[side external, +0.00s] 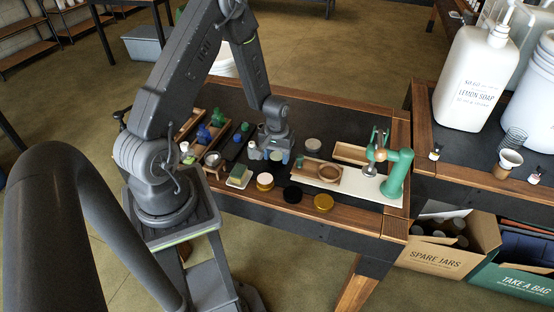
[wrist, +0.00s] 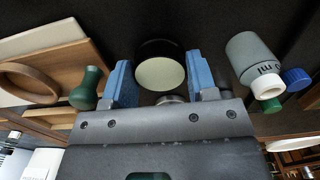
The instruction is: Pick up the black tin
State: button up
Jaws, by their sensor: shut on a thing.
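My gripper (wrist: 160,75) is shut on the black tin (wrist: 160,43), with a blue finger pad on each side of it. In the wrist view the tin has a black side and a pale round top, which faces the camera. In the side external view my gripper (side external: 277,152) points down over the middle of the dark table, and its fingers and wrist mostly hide the tin. I cannot tell whether the tin touches the table.
A grey bottle (wrist: 247,58) stands close on one side. A green knob (wrist: 90,84) and wooden tray (side external: 311,172) lie on the other. A round black piece (side external: 292,194) and gold tin (side external: 323,203) sit near the front edge. A green press (side external: 397,174) stands at right.

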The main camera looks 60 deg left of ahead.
aim_at(277, 156)
jog(key=shift+r, duration=3)
jog(key=shift+c, duration=0.2)
